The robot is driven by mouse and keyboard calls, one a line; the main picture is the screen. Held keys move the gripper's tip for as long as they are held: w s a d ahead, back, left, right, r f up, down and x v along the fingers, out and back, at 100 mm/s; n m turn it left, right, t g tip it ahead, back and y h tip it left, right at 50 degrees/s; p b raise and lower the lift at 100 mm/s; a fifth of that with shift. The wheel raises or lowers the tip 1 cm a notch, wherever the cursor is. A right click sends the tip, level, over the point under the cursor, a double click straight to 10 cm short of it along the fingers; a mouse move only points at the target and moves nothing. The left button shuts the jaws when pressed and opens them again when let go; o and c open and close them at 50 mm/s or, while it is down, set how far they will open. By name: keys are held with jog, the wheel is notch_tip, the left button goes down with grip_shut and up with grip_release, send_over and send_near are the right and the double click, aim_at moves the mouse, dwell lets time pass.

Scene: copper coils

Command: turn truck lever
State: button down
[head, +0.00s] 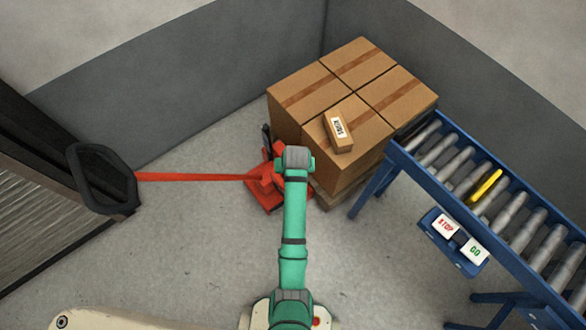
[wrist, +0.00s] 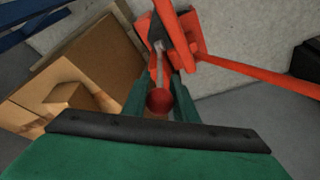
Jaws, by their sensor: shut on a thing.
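The red pallet truck (head: 262,196) stands at the boxes, its long red handle bar (head: 195,177) reaching left to a black loop grip (head: 100,178). In the wrist view the truck's red body (wrist: 178,30) is at the top. The truck lever is a thin grey rod with a red ball knob (wrist: 159,101). My gripper (wrist: 160,86) has its two green fingers on either side of the lever, shut on it by the knob. In the head view my green arm hides the lever and the fingers.
Cardboard boxes (head: 290,114) are stacked on a pallet (head: 325,199) right of the truck, with a small labelled box (head: 339,132) on top. A blue roller conveyor (head: 480,185) with a STOP/GO panel (head: 456,243) stands at the right.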

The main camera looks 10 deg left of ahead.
jog(key=c, duration=1.4)
grip_release()
jog(key=shift+c, duration=0.2)
jog(key=v, duration=1.1)
jog(key=s+d+f+m+t, duration=0.1)
jog(key=s+d+f+t, duration=0.15)
jog(key=s, duration=0.55)
jog(key=s+d+f+t, duration=0.2)
jog(key=s+t, duration=0.1)
jog(key=s, duration=0.5)
jog(key=s+d+r+m+t+h, duration=0.1)
jog(key=s+r+t, duration=0.5)
jog(key=s+r, duration=0.9)
notch_tip(320, 180, up, 3)
jog(key=shift+s+f, duration=0.1)
jog(key=shift+s, duration=0.25)
